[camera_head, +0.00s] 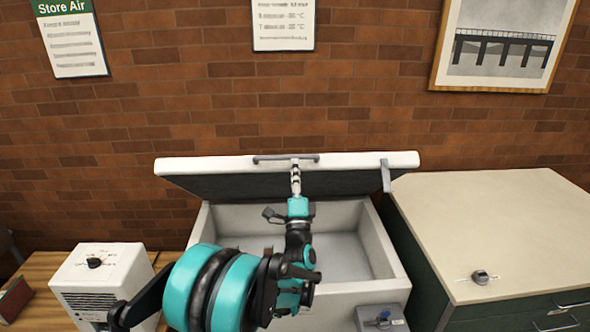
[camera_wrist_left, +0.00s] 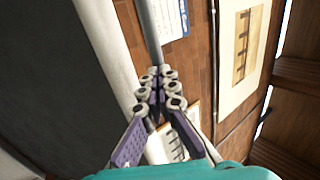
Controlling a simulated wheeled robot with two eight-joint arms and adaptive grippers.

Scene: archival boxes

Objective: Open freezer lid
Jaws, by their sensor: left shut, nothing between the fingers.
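The freezer (camera_head: 395,262) is a white chest with an open top and a grey, empty-looking interior. Its white lid (camera_head: 220,165) is raised and tilted back, with the dark underside facing me. A grey bar handle (camera_head: 270,158) runs along the lid's upper edge. My left gripper (camera_head: 295,167) reaches over the open chest to the lid's edge at the handle. In the left wrist view, my left gripper (camera_wrist_left: 160,75) is shut with its fingertips together beside the handle bar (camera_wrist_left: 149,35) and the white lid edge (camera_wrist_left: 110,45). Whether the fingertips touch the bar is unclear. My right gripper is not seen.
A green cabinet with a beige top (camera_head: 490,215) stands right of the freezer. A white box with a dial (camera_head: 98,265) sits on a wooden table (camera_head: 38,268) at left. The brick wall (camera_head: 330,110) behind carries signs and a framed picture (camera_head: 505,45).

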